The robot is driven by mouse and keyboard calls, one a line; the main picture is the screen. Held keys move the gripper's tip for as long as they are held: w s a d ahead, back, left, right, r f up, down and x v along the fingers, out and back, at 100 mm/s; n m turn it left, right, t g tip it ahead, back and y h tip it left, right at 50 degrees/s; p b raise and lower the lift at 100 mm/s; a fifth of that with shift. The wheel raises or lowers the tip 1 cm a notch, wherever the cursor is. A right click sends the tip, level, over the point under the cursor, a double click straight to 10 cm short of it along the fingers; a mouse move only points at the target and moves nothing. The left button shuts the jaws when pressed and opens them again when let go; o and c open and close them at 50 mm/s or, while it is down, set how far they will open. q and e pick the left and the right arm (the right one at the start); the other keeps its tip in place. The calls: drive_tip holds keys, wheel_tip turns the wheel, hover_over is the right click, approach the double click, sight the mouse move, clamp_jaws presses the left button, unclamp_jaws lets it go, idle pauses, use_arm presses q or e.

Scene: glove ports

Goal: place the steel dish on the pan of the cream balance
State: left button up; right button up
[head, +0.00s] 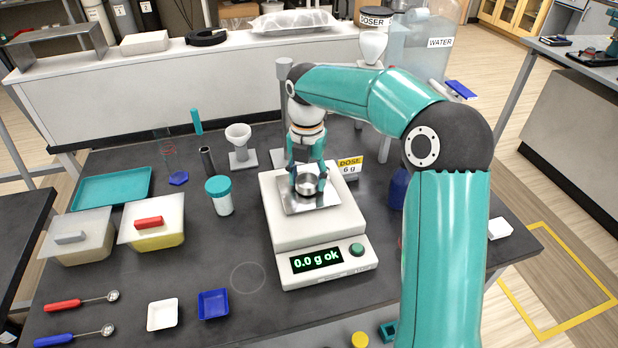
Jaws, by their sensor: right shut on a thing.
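The cream balance (318,232) stands in the middle of the dark table, with a square steel pan (325,203) on top. Its display (316,259) reads "0.0 g ok". The small round steel dish (308,184) is at the pan, over its middle; I cannot tell whether it touches the pan or hangs just above it. My right gripper (308,186) points down from above and is shut on the dish, with its fingers at the dish's sides. My left gripper is not in view.
A white jar with a teal lid (220,195) and a funnel on a stand (239,146) are to the left. Lidded tubs (153,222), spoons (82,301) and a blue tray (213,304) lie further left and in front.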

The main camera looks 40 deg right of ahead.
sight(307, 185)
drive_tip(key=shift+f, duration=0.2)
drive_tip(key=o, duration=1.1)
drive_tip(key=shift+f, duration=0.1)
wheel_tip(307, 185, up, 12)
drive_tip(key=p, duration=0.1)
idle(0.4)
